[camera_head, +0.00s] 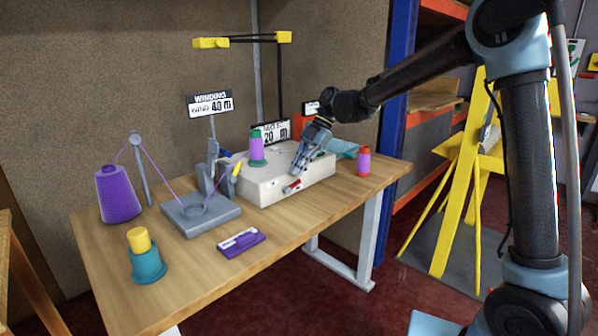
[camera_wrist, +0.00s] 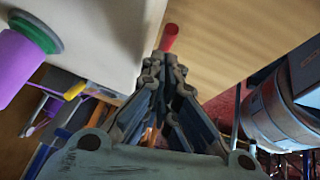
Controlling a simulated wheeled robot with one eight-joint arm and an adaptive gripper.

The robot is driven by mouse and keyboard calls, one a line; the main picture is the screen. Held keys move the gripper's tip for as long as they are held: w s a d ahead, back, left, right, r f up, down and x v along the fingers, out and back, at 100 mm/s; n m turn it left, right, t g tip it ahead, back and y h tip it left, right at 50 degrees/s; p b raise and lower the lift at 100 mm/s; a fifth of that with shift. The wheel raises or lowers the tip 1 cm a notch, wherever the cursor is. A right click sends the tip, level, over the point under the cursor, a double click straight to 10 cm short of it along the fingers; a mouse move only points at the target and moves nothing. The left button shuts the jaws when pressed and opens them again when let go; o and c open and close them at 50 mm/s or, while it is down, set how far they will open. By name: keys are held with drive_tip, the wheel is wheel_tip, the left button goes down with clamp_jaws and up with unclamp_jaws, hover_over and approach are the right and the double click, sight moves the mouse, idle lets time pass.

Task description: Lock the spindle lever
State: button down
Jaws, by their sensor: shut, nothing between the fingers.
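A white box-shaped machine (camera_head: 270,187) stands on the wooden table. A small red-ended lever (camera_head: 292,185) sits on its front face. I cannot tell whether it is the spindle lever. A yellow-tipped lever (camera_head: 237,170) stands by the grey winding unit (camera_head: 200,213); a yellow tip also shows in the wrist view (camera_wrist: 74,90). My gripper (camera_head: 297,170) points down at the machine's front edge, just above the red-ended lever. In the wrist view my gripper (camera_wrist: 165,62) is shut and empty, with a red cylinder (camera_wrist: 169,37) just beyond the fingertips; contact is unclear.
A purple-and-green spool (camera_head: 257,148) stands on the machine. A red-and-purple spool (camera_head: 363,161) stands to its right. A purple cone (camera_head: 118,195), a teal-and-yellow pot (camera_head: 145,258) and a purple block (camera_head: 241,242) are at the left and front. The table's front right is clear.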

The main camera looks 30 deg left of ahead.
drive_tip(key=shift+r, duration=0.1)
drive_tip(key=s+r+v, duration=0.1)
drive_tip(key=s+v, duration=0.1)
drive_tip(key=v, duration=1)
drive_tip(key=shift+r, duration=0.5)
drive_tip(key=shift+w+a, duration=0.1)
